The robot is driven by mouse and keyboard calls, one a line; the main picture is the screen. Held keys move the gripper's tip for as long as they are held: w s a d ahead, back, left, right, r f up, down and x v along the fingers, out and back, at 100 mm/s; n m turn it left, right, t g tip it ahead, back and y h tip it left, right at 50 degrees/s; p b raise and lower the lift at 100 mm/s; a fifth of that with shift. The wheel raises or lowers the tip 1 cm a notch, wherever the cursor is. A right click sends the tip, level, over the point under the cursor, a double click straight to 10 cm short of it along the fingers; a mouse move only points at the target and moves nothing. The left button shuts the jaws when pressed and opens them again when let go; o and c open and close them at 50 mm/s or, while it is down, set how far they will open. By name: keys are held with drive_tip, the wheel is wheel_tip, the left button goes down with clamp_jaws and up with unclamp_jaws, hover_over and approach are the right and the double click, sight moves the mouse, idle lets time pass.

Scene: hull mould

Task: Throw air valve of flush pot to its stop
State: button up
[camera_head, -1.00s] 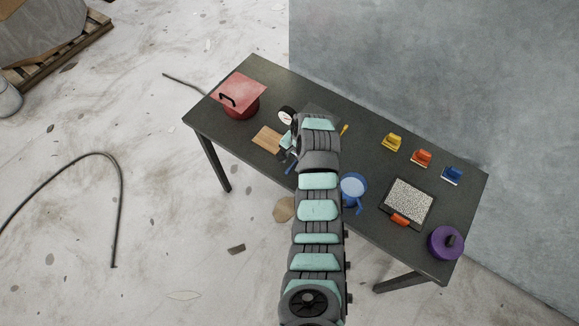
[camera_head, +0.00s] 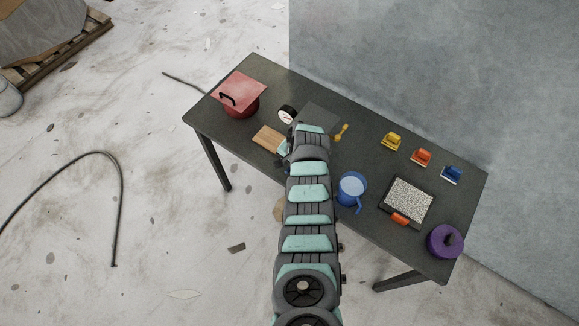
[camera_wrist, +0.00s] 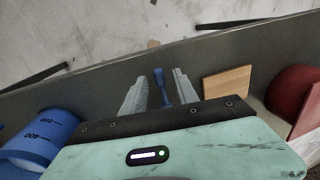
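A blue handle-like piece (camera_wrist: 160,86) stands between the fingers of my gripper (camera_wrist: 160,92) in the wrist view. The fingers are apart, with a narrow gap showing on each side of it. A white-faced gauge (camera_head: 286,115) and a yellow lever-like part (camera_head: 341,131) show on either side of my arm's end, by a dark grey plate or box (camera_head: 318,112). I cannot tell which part is the air valve; most of the body there is hidden.
A wooden board (camera_head: 268,138) and red lidded pot (camera_head: 238,98) are left on the dark table (camera_head: 370,150). A blue jug (camera_head: 351,188), gritty tray (camera_head: 407,201) and purple lidded pot (camera_head: 445,241) are right. Yellow, orange and blue blocks (camera_head: 421,157) line the back.

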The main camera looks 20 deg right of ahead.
drive_tip(key=shift+c, duration=0.4)
clamp_jaws()
idle(0.9)
